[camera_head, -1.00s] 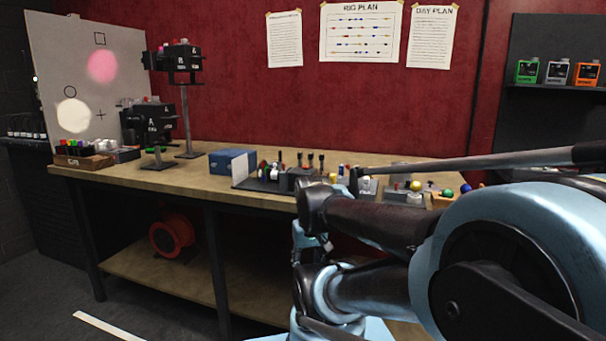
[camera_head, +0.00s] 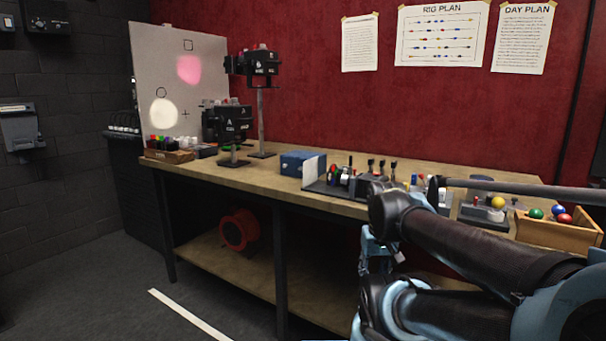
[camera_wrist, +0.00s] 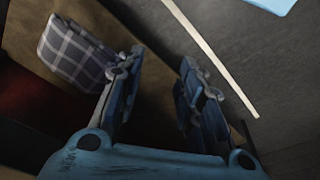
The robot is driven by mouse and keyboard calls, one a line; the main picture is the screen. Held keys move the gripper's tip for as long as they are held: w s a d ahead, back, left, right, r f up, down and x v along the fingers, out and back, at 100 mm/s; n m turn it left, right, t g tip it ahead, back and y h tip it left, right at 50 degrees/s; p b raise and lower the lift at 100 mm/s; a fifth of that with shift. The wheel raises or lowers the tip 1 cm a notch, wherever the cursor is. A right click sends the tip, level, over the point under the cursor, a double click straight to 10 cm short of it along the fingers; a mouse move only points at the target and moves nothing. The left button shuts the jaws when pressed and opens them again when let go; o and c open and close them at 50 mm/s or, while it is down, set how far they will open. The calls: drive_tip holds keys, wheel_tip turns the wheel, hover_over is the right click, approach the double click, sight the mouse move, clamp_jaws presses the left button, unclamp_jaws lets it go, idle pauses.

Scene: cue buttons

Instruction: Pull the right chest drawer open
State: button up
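No drawer that I can clearly identify shows in either view. A dark cabinet (camera_head: 128,190) stands behind the left end of the workbench in the head view; its front is too dark to make out drawers or handles. My gripper (camera_wrist: 160,95) is open in the wrist view, its two blue fingers apart with nothing between them. It points down toward the bench's lower area and the floor, and touches no handle. In the head view my arm is at the lower right, in front of the bench.
The workbench (camera_head: 265,183) carries a blue box (camera_head: 301,163), lamps, switch panels and a wooden ball tray (camera_head: 560,230). A checked cloth (camera_wrist: 75,52) lies near my gripper. The floor (camera_head: 90,285) at left is open.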

drive_tip(key=w+a+r+n+h, duration=0.1)
drive_tip(key=w+a+r+n, duration=0.1)
drive_tip(key=w+r+n, duration=0.6)
wheel_tip(320, 180, up, 23)
drive_tip(key=n+t+h, duration=0.4)
drive_tip(key=n+t, duration=0.1)
drive_tip(key=n, duration=1.6)
hover_over(300, 167)
drive_tip(key=s+a, duration=0.7)
drive_tip(key=s, duration=0.5)
drive_tip(key=shift+t, duration=0.3)
drive_tip(key=x, duration=1.7)
drive_tip(key=shift+w+a+f, duration=0.15)
drive_tip(key=shift+a+f, duration=0.1)
drive_tip(key=shift+f, duration=0.1)
drive_tip(key=shift+c, duration=0.6)
clamp_jaws()
